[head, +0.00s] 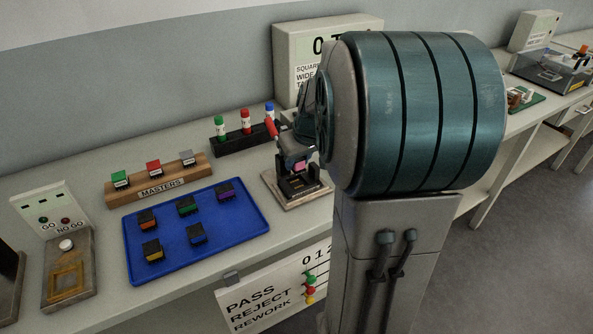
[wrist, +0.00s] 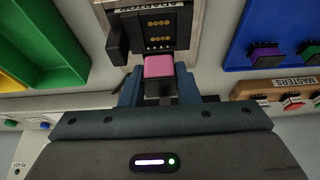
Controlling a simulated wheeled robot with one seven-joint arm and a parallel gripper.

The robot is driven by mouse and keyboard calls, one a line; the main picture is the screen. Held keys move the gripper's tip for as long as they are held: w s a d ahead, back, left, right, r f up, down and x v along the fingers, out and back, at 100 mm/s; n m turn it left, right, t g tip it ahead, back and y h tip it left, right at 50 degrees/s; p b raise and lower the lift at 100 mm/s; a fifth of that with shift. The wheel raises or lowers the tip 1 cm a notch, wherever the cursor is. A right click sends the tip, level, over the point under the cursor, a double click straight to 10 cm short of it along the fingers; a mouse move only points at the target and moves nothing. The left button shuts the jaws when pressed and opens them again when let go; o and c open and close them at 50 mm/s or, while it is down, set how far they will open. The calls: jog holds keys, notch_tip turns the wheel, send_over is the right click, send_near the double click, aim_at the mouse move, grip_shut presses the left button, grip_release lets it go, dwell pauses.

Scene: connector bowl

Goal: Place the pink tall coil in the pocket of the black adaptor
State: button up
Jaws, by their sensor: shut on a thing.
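The pink tall coil (wrist: 159,66) is between the two blue fingers of my gripper (wrist: 159,80), which is shut on it. In the wrist view its pink top lies just below the black adaptor (wrist: 158,32), with gold contacts showing beyond it. In the head view the pink coil (head: 299,166) shows at the adaptor (head: 297,186), which stands on a pale base plate. My gripper (head: 301,158) is over the adaptor there, partly hidden by my arm. I cannot tell whether the coil touches the adaptor or is in its pocket.
A red handle (head: 271,129) stands up beside the adaptor. A blue tray (head: 250,238) with several coloured parts lies to the left. A wooden MASTERS rack (head: 133,195) and a black stand (head: 240,143) with upright coloured pieces are behind. My arm hides the bench to the right.

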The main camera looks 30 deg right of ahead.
aim_at(298, 173)
notch_tip(298, 173, down, 4)
jog(key=shift+w+a+f, duration=0.1)
dwell(0.4)
jog(key=shift+f+b, duration=0.35)
jog(key=shift+b, duration=0.3)
jog(key=o, duration=0.8)
jog(key=shift+s+f, duration=0.1)
jog(key=shift+s, duration=0.1)
jog(key=shift+a, duration=0.1)
